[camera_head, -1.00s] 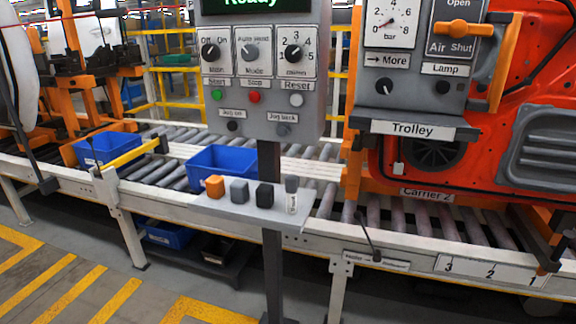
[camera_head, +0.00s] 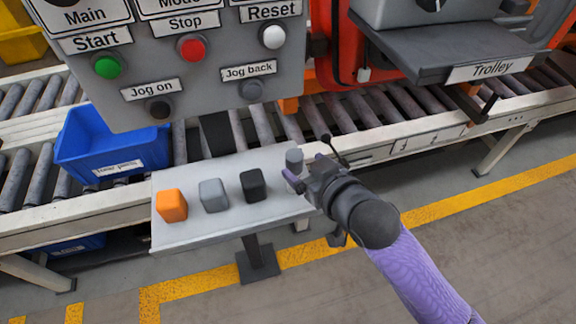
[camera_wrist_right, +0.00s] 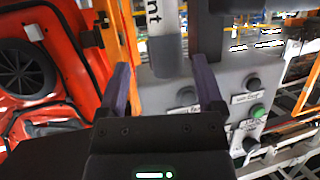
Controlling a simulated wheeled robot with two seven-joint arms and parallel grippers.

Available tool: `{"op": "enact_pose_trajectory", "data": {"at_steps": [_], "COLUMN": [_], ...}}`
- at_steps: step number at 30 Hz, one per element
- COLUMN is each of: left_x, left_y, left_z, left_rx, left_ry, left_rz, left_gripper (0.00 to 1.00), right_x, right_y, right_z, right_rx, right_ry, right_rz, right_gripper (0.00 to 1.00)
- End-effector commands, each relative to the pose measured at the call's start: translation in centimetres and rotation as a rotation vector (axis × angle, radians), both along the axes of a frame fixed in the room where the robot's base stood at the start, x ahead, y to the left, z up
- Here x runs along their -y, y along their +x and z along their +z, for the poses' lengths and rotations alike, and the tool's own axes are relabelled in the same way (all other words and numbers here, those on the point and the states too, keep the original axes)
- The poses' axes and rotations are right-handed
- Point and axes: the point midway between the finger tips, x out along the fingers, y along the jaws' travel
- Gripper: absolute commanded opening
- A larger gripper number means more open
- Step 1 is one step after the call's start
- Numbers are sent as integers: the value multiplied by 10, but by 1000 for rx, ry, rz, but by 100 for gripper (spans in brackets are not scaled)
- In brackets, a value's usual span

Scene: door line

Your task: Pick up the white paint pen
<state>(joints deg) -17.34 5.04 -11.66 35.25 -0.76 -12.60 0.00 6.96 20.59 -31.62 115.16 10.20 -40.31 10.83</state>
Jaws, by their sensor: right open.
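The white paint pen stands upright at the right end of a small grey shelf (camera_head: 230,218). In the head view its grey cap (camera_head: 294,160) shows above my right gripper, which hides most of the white body. My right gripper (camera_head: 304,172) is at the pen, with its arm coming from the lower right. In the right wrist view the two purple fingers (camera_wrist_right: 163,85) are spread, and the pen's white lettered body (camera_wrist_right: 164,20) and grey cap lie in line with the gap between them. I cannot tell whether a finger touches it. My left gripper is out of view.
An orange block (camera_head: 171,206), a grey block (camera_head: 213,195) and a black block (camera_head: 252,185) stand left of the pen. The control panel (camera_head: 200,70) hangs above the shelf. A blue bin (camera_head: 110,150) sits on the roller conveyor behind. The floor at right is clear.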

Motion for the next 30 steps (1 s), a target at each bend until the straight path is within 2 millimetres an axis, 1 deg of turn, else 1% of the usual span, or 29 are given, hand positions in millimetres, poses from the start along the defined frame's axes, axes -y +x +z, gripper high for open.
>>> {"op": "enact_pose_trajectory", "data": {"at_steps": [6,9,15,16,17,18,20,21,23,24,26,27,28,30], "left_x": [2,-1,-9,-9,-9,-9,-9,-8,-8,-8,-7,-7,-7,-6], "left_y": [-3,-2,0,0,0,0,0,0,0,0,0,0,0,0], "left_z": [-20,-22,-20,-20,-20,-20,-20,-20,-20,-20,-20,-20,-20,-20], "left_rx": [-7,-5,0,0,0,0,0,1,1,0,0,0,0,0], "left_ry": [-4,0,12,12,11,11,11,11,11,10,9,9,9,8], "left_rz": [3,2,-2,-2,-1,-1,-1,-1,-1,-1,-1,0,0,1], "left_gripper": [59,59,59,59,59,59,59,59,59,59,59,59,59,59], "right_x": [-24,-29,-30,-30,-30,-30,-30,-30,-30,-30,-30,-30,-30,-30], "right_y": [30,40,41,41,41,41,41,41,41,41,41,40,41,41], "right_z": [-21,-24,-22,-22,-22,-22,-22,-22,-22,-22,-22,-22,-22,-22], "right_rx": [0,1,0,0,0,0,0,0,0,0,0,0,0,0], "right_ry": [0,0,-1,-1,-1,-1,-1,-1,-1,-1,-1,-1,-1,-1], "right_rz": [0,0,0,0,0,0,0,0,0,0,0,0,0,0], "right_gripper": [86,86,86,84,77,69,56,48,35,26,14,5,0,0]}}
